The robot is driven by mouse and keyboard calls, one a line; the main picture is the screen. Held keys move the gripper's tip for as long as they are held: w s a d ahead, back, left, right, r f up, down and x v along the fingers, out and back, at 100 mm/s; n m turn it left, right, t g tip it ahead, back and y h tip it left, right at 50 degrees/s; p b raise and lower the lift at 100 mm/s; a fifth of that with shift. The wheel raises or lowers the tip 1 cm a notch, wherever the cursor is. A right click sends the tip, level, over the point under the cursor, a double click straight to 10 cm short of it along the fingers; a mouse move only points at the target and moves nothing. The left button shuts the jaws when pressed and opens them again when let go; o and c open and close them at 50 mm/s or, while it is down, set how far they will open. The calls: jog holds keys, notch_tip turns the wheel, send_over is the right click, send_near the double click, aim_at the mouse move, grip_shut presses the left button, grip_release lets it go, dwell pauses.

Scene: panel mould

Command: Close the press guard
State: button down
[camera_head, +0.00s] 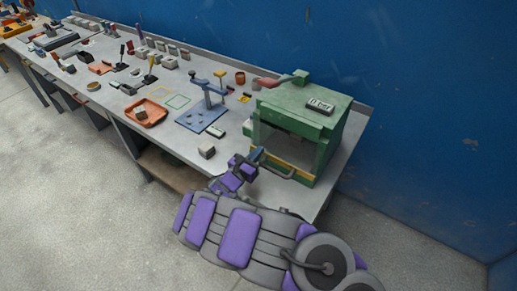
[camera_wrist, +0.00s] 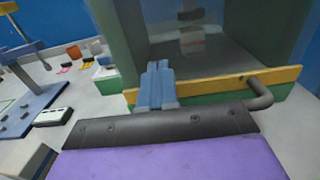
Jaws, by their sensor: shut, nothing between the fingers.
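The green press (camera_head: 310,115) stands at the right end of the bench. Its front opening faces my arm, with a yellow strip (camera_head: 290,166) and a dark bar handle (camera_head: 278,170) low across it. In the wrist view the yellow strip (camera_wrist: 220,85) crosses the front and the grey handle (camera_wrist: 262,92) bends out at its right end. The space above the strip looks hazy; I cannot tell how far the guard is closed. My gripper (camera_head: 256,153) is shut and empty at the left of the press front. In the wrist view its fingers (camera_wrist: 157,80) overlap the strip's left part; contact is unclear.
A blue wall is behind.

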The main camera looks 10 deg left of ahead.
jog(key=p+v, duration=0.2)
jog(key=v, duration=0.9)
jog(key=shift+s+a, duration=0.2)
